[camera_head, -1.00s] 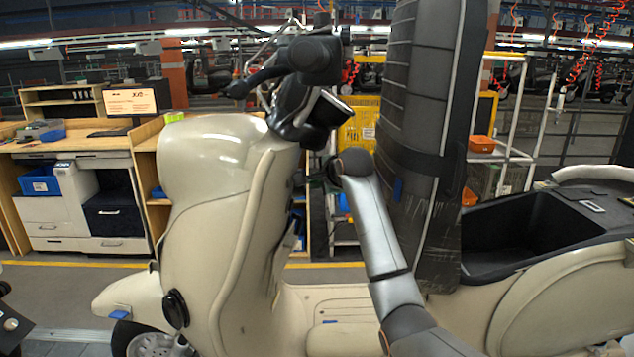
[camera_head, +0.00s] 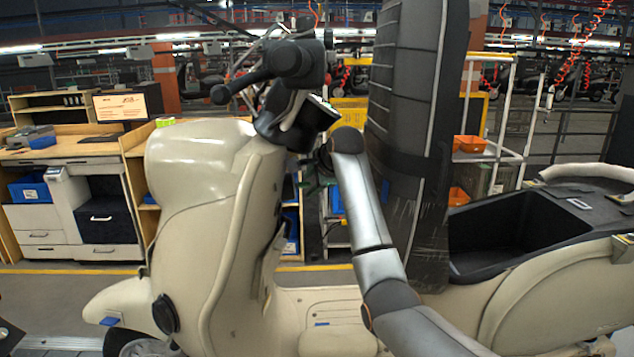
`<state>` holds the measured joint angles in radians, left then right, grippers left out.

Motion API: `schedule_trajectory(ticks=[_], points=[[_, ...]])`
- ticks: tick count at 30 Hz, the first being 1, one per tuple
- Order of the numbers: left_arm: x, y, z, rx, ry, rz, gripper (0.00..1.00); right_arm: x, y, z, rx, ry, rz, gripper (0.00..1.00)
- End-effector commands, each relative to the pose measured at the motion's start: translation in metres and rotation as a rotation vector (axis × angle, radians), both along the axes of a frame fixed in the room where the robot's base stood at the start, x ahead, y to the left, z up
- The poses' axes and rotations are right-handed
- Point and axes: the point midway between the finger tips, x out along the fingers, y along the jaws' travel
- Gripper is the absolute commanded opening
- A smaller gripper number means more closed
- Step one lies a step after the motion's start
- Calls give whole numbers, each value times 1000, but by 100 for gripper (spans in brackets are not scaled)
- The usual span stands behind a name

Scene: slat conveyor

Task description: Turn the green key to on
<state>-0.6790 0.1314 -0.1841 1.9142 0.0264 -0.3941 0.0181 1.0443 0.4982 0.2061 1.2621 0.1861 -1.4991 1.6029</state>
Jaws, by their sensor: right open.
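A cream scooter (camera_head: 215,190) stands side-on, with its black handlebar (camera_head: 295,65) at the top of its front shield. My right arm comes in from the bottom right and reaches up to the rear side of the shield, just below the handlebar. My right gripper (camera_head: 312,168) is small and dark there, beside the steering column and apparently open, with nothing seen in it. My left gripper is not in view.
A tall black padded seat (camera_head: 408,130) stands raised just right of my arm. Behind it is the open black storage well (camera_head: 510,235). The cream footboard (camera_head: 330,305) lies below my arm. A wooden workbench (camera_head: 60,150) stands in the left background.

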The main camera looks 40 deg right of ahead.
Motion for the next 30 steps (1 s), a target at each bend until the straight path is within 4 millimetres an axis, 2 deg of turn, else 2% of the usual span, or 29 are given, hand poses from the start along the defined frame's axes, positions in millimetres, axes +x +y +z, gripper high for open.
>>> schedule_trajectory(ticks=[1, 5, 8, 15, 21, 30], points=[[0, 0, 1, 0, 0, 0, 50, 6, 9, 8, 15, -25, 2, 49], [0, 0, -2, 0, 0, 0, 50, -1, 10, 13, 13, -30, 4, 49], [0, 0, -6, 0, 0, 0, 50, -13, 13, 22, 11, -33, 5, 49], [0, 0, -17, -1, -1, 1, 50, -57, 21, 53, 5, -27, 8, 49], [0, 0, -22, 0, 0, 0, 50, -87, 24, 73, 3, -21, 4, 49], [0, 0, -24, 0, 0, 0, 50, -102, 25, 82, 6, -11, 0, 49]])
